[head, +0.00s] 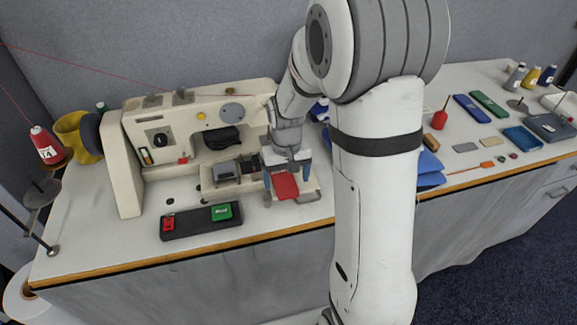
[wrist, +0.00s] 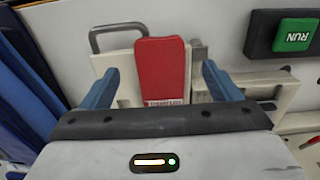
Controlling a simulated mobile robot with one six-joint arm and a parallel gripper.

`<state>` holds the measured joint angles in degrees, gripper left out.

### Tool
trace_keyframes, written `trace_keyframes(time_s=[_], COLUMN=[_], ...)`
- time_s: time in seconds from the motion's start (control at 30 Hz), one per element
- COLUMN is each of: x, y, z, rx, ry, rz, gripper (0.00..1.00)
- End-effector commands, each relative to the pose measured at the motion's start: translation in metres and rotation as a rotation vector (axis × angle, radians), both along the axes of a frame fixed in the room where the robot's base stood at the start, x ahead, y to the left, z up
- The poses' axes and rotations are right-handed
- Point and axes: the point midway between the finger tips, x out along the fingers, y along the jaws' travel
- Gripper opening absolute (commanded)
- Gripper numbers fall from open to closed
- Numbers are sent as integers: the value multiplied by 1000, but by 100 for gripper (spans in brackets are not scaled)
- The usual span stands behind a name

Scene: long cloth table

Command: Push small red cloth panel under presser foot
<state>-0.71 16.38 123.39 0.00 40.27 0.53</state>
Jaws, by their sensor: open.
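The small red cloth panel (head: 286,187) lies on a cream plate at the right end of the sewing machine (head: 205,140). In the wrist view the panel (wrist: 160,68) lies between the two blue fingers of my gripper (wrist: 165,85), with a gap on each side. My gripper (head: 287,180) is open above the plate and points down. The cream plate (wrist: 124,65) has a grey handle (wrist: 115,32) at one edge. I cannot make out the presser foot; the arm and machine parts crowd that area.
A black control box with a green RUN button (head: 221,212) and a red button (head: 169,224) stands in front of the machine. Folded blue cloth (head: 428,168) lies right of my arm. A red thread cone (head: 47,145) stands at left.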

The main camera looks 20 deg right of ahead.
Motion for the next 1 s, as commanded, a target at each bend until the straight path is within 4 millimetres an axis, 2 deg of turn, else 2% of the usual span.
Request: trace_keyframes(time_s=[0.1,0.2,0.57,1.0], x=[-1,0,0,0], y=[0,0,-1,-1], z=[-16,-24,-29,-29], rx=[0,0,0,0], ry=[4,1,-1,-1], rz=[0,-1,-1,-2], gripper=[84,84,84,49])
